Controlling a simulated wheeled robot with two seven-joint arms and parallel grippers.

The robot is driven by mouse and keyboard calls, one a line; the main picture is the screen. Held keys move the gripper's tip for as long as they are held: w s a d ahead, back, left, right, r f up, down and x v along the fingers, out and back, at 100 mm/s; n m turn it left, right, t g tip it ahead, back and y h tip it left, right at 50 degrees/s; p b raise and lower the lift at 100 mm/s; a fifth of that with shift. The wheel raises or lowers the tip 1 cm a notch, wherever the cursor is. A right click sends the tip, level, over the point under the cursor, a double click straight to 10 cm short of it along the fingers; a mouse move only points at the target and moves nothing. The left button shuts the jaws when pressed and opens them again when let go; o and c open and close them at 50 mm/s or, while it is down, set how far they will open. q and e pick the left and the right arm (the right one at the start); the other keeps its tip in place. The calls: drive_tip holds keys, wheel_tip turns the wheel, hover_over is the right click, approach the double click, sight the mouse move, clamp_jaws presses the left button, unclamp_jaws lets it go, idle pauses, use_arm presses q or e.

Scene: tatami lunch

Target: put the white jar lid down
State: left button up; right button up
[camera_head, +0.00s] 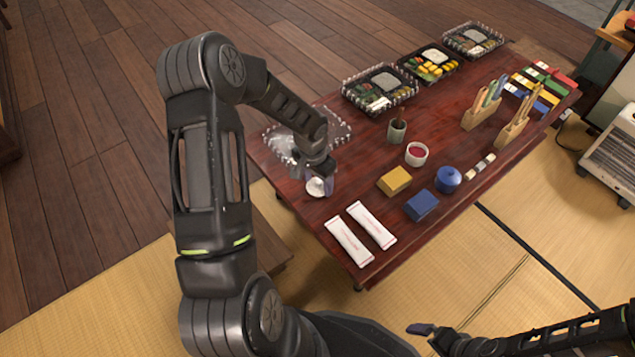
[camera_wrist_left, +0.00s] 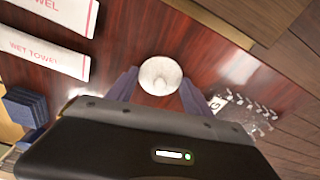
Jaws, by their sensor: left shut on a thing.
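The white jar lid (camera_head: 316,187) is round with a knob in its middle. It is at the near left end of the dark red table (camera_head: 308,223), and it also shows in the left wrist view (camera_wrist_left: 160,76). My left gripper (camera_head: 321,181) is shut on the lid, with one finger on each side. I cannot tell whether the lid touches the table top. A white jar (camera_head: 416,154) with red contents stands open on the table to the right. My right gripper (camera_head: 432,331) is low at the bottom right, away from the table; its jaw opening is unclear.
A clear plastic cover (camera_head: 337,129) lies behind the left gripper. Two wet towel packets (camera_head: 349,241) lie on the near edge. A yellow box (camera_head: 394,180), a blue box (camera_head: 421,205) and a blue pot (camera_head: 448,179) stand to the right. Bare table lies between lid and jar.

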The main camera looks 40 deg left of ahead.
sight(314, 190)
use_arm(q)
drive_tip(key=shift+f, duration=0.15)
drive_tip(key=o, duration=1.3)
drive_tip(key=shift+o, duration=0.2)
wheel_tip(314, 190, up, 12)
drive_tip(key=s+p, duration=0.1)
drive_tip(key=p, duration=0.3)
drive_tip(key=shift+s, duration=0.25)
